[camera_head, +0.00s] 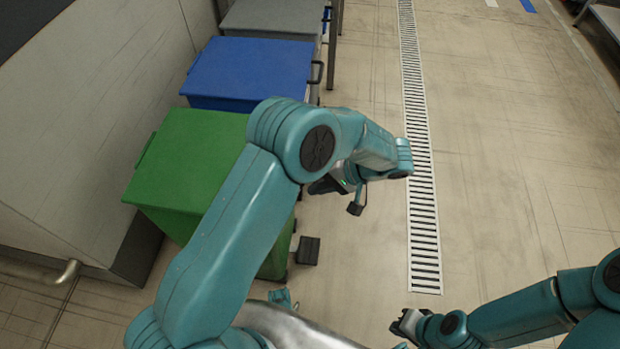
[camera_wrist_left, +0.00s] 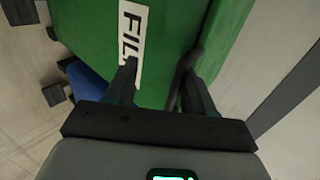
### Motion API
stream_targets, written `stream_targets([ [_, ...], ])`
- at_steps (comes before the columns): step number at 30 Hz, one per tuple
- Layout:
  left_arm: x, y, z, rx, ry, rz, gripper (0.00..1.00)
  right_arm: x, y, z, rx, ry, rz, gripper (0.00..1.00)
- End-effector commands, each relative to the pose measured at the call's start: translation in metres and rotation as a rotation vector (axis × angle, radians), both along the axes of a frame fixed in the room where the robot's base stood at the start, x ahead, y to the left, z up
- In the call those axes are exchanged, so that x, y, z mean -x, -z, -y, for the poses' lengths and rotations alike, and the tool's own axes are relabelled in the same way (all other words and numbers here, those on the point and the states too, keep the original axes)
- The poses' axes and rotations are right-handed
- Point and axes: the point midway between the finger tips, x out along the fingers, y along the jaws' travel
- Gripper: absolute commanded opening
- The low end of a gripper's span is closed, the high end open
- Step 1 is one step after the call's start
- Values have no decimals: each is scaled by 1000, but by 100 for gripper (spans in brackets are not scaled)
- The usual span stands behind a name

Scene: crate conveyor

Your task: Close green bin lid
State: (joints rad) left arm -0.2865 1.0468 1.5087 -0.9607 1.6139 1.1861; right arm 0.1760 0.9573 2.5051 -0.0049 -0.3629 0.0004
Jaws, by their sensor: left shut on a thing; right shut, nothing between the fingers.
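The green bin (camera_head: 175,222) stands at the left in the head view, and its flat green lid (camera_head: 185,160) lies over the top, looking shut. My left arm hides its right side. In the left wrist view, a green face of the bin (camera_wrist_left: 225,30) fills the top, with a white lettered label (camera_wrist_left: 132,35) and a dark handle (camera_wrist_left: 182,72). My left gripper (camera_head: 325,185) is by the bin's right side; its fingers, also in the wrist view (camera_wrist_left: 162,78), are shut on the dark handle. My right gripper (camera_head: 408,325) is shut and empty, low over the floor, away from the bin.
A blue-lidded bin (camera_head: 250,68) and a grey-lidded bin (camera_head: 270,18) stand in a row behind the green one. A wall panel (camera_head: 100,120) borders them on the left. A drain grate (camera_head: 420,170) crosses the open floor at the right.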

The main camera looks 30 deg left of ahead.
Motion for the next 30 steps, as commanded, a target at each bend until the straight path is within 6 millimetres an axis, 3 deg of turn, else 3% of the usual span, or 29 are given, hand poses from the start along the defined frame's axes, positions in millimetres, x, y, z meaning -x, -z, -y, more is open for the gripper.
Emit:
stream_targets([
  [12,0,2,3,9,5,1,38,0,0,0,0,0,0,0],
  [17,-4,-6,11,10,5,6,38,0,-4,0,0,0,0,0],
  [30,-30,-73,95,5,4,5,38,0,-29,0,0,0,0,0],
])
